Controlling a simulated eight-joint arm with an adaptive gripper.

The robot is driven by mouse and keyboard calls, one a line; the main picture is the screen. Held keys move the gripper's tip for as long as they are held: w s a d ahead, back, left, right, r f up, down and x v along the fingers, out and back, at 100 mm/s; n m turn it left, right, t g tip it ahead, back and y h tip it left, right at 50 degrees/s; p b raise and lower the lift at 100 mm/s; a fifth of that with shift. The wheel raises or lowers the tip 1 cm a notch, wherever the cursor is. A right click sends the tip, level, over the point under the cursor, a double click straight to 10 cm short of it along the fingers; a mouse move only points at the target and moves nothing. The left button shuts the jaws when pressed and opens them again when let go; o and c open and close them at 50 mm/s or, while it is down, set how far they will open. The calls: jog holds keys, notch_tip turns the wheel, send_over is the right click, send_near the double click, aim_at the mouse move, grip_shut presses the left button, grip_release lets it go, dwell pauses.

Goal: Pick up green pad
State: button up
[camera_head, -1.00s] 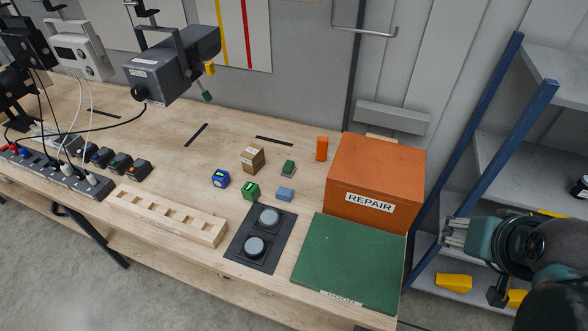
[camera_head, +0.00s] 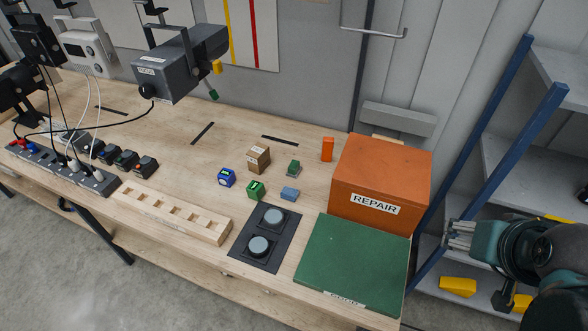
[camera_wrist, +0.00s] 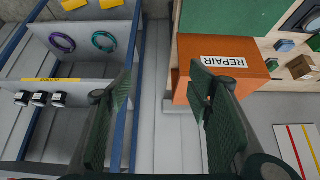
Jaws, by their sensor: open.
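A large flat green pad (camera_head: 352,262) lies on the front right of the workbench, before the orange REPAIR box (camera_head: 380,180), with a pale label on its front edge. Part of the green pad also shows at the top of the wrist view (camera_wrist: 232,15). Two smaller green things lie on the bench: a green block (camera_head: 255,189) and a dark green piece (camera_head: 293,168). My gripper (camera_head: 460,235) is right of the bench, by the shelf and apart from the pad. In the wrist view my gripper (camera_wrist: 163,95) has its fingers wide apart, with nothing between them.
A dark plate with two round knobs (camera_head: 265,238) lies left of the pad. A slotted wooden rack (camera_head: 175,212) and small blocks lie farther left. A shelf with blue posts (camera_head: 515,140) stands right of the bench. Bare bench top lies behind the blocks.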

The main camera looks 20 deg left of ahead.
aim_at(294, 165)
jog(key=shift+w+a, duration=0.1)
